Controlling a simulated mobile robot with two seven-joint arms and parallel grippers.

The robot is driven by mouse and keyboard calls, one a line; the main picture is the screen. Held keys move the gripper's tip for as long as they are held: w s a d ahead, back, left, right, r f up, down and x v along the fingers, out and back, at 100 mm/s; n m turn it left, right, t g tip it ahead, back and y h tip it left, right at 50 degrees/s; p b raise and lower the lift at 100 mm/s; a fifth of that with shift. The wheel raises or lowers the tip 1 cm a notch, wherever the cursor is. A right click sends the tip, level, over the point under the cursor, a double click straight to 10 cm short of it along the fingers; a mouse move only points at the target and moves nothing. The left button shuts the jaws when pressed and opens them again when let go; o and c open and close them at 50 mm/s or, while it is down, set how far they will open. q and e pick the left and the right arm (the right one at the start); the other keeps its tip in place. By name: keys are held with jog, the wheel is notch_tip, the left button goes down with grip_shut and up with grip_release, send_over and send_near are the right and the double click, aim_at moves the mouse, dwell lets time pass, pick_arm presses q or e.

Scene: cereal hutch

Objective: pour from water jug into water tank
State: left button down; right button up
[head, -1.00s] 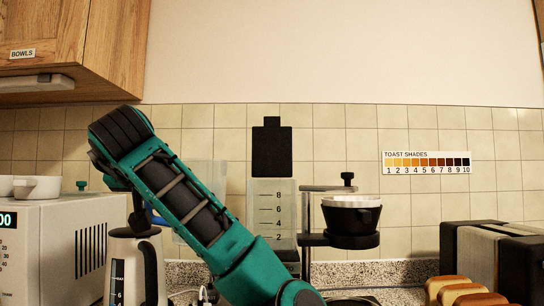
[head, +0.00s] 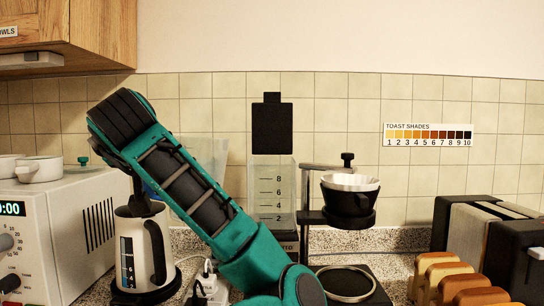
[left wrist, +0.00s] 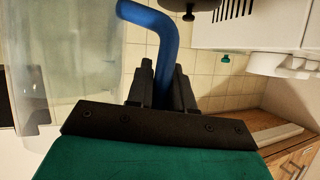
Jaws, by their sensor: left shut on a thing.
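The water jug (head: 215,152) is a clear, bluish container, mostly hidden behind my left arm in the head view. It also fills the left side of the left wrist view (left wrist: 65,50), with its blue handle (left wrist: 166,40). My left gripper (left wrist: 165,88) is shut on that handle; in the head view the arm hides the fingers. The water tank (head: 272,172) is a clear upright box marked 2 to 8, to the right of the jug. A black flat shape (head: 272,125) stands directly above it. I cannot tell the water level in either. My right gripper is not in view.
A dripper (head: 350,190) and black plate (head: 347,282) are right of the tank. A white kettle (head: 143,245) and a microwave (head: 60,235) stand left. A toaster (head: 490,235) and bread slices (head: 455,280) are right. Plugs (head: 207,285) sit below my arm.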

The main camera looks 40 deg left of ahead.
pick_arm(q)
jog(key=w+d+r+m+g+y+p, duration=0.1)
jog(key=w+d+r+m+g+p, duration=0.1)
jog(key=r, duration=0.7)
jog(key=shift+w+d+m+g+p, duration=0.2)
jog(key=shift+w+m+g+p, duration=0.4)
jog(key=shift+w+m+p, duration=0.85)
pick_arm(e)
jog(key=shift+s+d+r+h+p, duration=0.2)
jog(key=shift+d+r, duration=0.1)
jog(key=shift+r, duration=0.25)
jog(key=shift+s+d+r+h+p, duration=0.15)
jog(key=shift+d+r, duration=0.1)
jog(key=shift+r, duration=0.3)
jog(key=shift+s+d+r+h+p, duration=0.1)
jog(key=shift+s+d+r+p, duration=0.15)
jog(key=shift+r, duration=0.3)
pick_arm(q)
jog(key=shift+w+d+r+m+g+y+p, duration=0.15)
jog(key=shift+w+r+g+y+p, duration=0.1)
jog(key=shift+w+r+p, duration=0.25)
jog(key=shift+w+d+r+m+g+y+p, duration=0.15)
jog(key=shift+w+r+y+p, duration=0.15)
jog(key=shift+r, duration=0.35)
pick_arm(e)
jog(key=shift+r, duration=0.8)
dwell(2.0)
